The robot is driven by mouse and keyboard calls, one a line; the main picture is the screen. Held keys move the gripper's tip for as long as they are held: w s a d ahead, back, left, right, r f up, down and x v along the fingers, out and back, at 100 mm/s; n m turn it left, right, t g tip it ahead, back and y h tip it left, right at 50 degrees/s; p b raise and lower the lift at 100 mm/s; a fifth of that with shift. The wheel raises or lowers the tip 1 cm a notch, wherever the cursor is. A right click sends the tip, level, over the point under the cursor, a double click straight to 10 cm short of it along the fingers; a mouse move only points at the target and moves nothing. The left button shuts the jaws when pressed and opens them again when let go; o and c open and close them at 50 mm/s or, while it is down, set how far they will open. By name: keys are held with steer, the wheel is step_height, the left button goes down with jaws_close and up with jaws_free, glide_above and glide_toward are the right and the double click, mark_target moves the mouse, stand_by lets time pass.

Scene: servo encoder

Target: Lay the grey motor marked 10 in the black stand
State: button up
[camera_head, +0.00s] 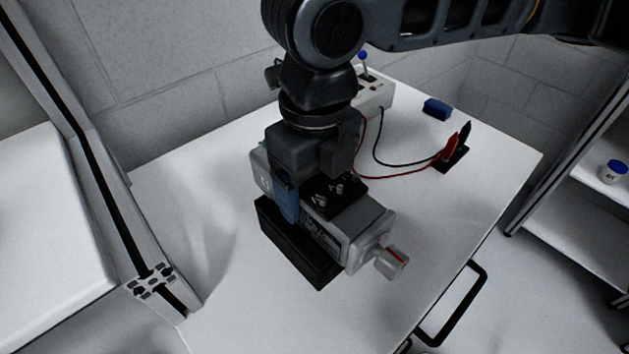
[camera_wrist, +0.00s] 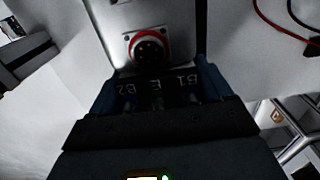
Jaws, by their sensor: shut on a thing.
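The grey motor (camera_head: 362,234) lies on its side, its shaft with a red mark pointing to the lower right. Its number cannot be read. My gripper (camera_head: 308,204) points down and is shut across the motor's body, one blue finger showing on the near side. The black stand (camera_head: 296,248) is directly under the motor on the table; whether the motor rests on it or hangs just above cannot be told. In the wrist view the motor (camera_wrist: 122,18) shows a red-ringed round connector and terminals lettered B2, E, B1 between my gripper's blue fingers (camera_wrist: 157,85).
On the white table (camera_head: 215,215), a pale box with a lever (camera_head: 374,94) stands behind my gripper. Red and black leads run from it to clips (camera_head: 458,143) at the right. A blue block (camera_head: 437,108) lies farther back. The table is bare left of the stand.

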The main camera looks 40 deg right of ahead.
steer(key=shift+f, duration=0.15)
steer(key=o, duration=1.4)
step_height(320, 180, up, 8)
steer(key=shift+f, duration=0.1)
